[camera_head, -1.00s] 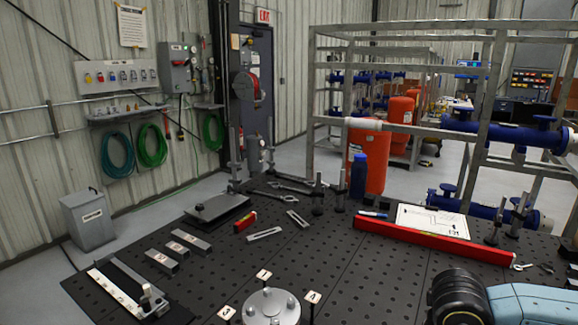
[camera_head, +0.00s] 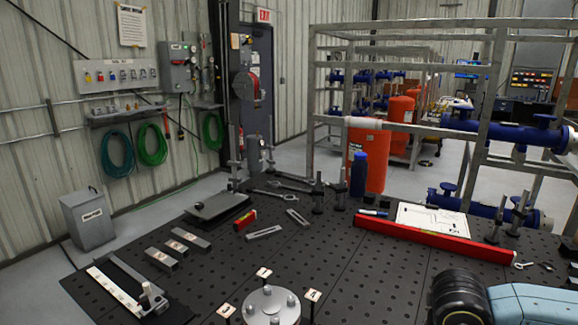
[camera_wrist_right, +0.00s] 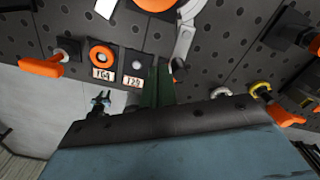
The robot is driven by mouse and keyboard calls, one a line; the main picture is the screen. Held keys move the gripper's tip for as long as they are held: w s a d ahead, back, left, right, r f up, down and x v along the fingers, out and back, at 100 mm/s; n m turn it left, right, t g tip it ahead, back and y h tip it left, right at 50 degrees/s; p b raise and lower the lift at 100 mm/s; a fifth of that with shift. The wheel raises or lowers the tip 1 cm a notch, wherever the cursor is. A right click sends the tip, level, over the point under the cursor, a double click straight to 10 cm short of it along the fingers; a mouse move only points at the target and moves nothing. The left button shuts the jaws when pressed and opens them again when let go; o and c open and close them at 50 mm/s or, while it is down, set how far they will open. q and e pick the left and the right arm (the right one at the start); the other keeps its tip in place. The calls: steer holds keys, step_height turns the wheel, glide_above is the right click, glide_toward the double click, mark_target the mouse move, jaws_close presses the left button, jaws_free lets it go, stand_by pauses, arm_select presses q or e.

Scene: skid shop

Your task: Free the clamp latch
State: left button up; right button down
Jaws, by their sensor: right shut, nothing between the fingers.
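No part is clearly recognisable as the clamp latch. In the right wrist view, an orange-handled clamp-like fitting (camera_wrist_right: 42,66) stands at the left on the dark perforated table. Another orange handle (camera_wrist_right: 286,116) lies at the right beside a yellow loop (camera_wrist_right: 262,88). My right gripper (camera_wrist_right: 158,73) shows as two dark green bars close together. It is shut and empty, near a grey metal bar (camera_wrist_right: 183,40); I cannot tell if they touch. In the head view only my right arm shows, at the lower right, with its gripper out of frame. My left gripper is not in view.
In the wrist view, an orange ring (camera_wrist_right: 101,55) and a pale round piece (camera_wrist_right: 137,65) sit by number tags. In the head view, a red level (camera_head: 420,240), a blue bottle (camera_head: 358,175), a flange (camera_head: 270,307) and metal blocks (camera_head: 160,259) are on the table (camera_head: 345,270).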

steer(key=shift+f+b, duration=0.65)
steer(key=shift+f, duration=0.15)
steer(key=shift+s+d, duration=0.15)
steer(key=shift+d, duration=0.1)
steer(key=shift+s+d, duration=0.2)
steer(key=shift+d, duration=0.2)
steer(key=shift+a, duration=0.1)
step_height(320, 180, up, 7)
steer(key=p, duration=0.3)
steer(key=shift+w+a, duration=0.3)
steer(key=shift+a, duration=0.15)
